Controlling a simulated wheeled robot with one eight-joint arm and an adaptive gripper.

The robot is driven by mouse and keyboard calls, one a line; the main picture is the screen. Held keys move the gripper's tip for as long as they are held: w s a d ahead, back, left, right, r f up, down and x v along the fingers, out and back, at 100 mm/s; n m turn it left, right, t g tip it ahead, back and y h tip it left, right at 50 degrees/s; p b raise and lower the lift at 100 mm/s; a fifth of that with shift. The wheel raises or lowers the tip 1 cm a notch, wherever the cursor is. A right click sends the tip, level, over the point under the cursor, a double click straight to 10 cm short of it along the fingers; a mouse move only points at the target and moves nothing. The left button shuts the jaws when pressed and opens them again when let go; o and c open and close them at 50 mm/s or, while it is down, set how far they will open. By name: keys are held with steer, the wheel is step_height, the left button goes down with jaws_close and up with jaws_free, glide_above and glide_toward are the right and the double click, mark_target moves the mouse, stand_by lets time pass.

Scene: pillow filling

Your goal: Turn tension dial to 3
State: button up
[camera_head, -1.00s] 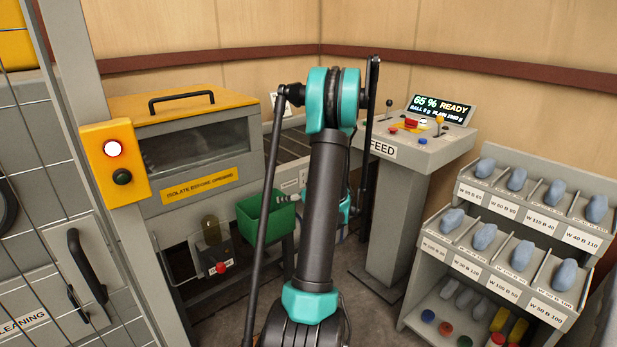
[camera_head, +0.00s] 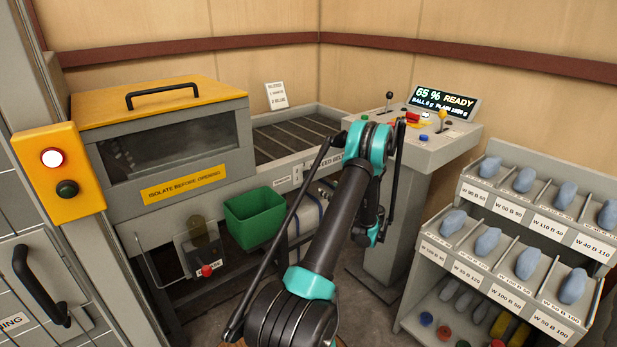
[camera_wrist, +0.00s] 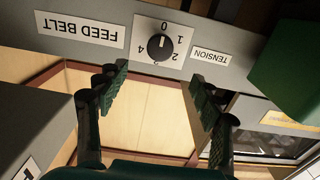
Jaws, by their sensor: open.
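The tension dial (camera_wrist: 161,47) is a round black knob on a white number plate, upside down in the wrist view. Its white mark points up in the picture, towards the 0. The 1, 2 and 4 also show; I cannot make out the 3. A TENSION label (camera_wrist: 211,54) is beside it. My gripper (camera_wrist: 157,86) is open and empty, its green-padded fingers apart below the dial in the picture and not touching it.
A FEED BELT label (camera_wrist: 82,29) is on the same panel. A green bin (camera_head: 254,217) hangs below the belt, left of my arm, and also shows at the right of the wrist view (camera_wrist: 290,75). The feed console (camera_head: 420,150) and sample rack (camera_head: 500,240) stand right.

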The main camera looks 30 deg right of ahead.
mark_target(310, 176)
steer(key=w, duration=0.9)
steer(key=w+a, duration=0.1)
steer(key=w, duration=0.4)
steer(key=shift+w+a, duration=0.1)
steer(key=shift+w, duration=0.2)
steer(key=c, duration=1.2)
